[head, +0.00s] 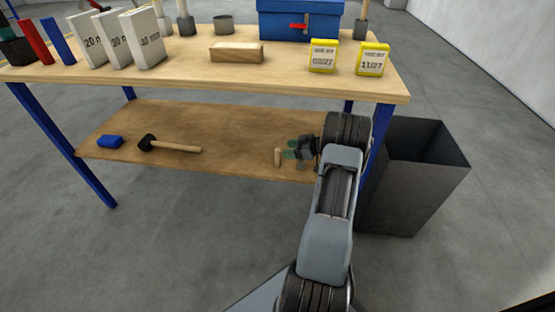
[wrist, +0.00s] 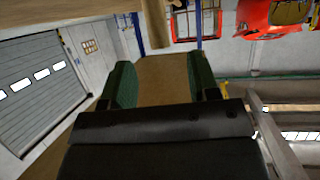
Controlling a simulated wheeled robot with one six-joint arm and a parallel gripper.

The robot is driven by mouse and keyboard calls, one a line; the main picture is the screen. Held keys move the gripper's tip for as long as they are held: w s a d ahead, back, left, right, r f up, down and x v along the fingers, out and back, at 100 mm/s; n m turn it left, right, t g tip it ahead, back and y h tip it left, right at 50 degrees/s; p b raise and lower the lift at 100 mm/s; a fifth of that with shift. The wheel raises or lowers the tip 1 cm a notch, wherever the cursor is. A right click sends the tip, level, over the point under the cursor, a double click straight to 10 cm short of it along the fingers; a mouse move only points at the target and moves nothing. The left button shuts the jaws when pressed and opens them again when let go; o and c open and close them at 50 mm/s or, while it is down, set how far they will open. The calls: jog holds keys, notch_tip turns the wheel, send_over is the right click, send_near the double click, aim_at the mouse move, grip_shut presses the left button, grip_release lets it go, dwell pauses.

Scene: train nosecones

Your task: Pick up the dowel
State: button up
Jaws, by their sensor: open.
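The dowel (head: 277,157) is a short, light wooden cylinder standing upright on the lower shelf of the workbench. My gripper (head: 291,149) is just to the right of the dowel in the head view, with its green-padded fingers pointing left toward it. In the wrist view my gripper (wrist: 162,68) has its two green fingers apart with nothing held between them. A tan cylinder, which looks like the dowel (wrist: 158,26), shows at the top centre of the wrist view, beyond the fingertips. Its upper part in that view is cut off by the frame edge.
The lower shelf (head: 225,150) also holds a black-headed mallet (head: 172,146) and a blue block (head: 110,141), both left of the dowel. The bench top (head: 180,73) hangs over the shelf. A dark open bin (head: 413,180) stands right of my arm.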

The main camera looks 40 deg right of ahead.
aim_at(279, 150)
jog(key=shift+b+x, duration=1)
jog(key=shift+x, duration=2.85)
jog(key=shift+c, duration=0.5)
jog(key=c, duration=0.9)
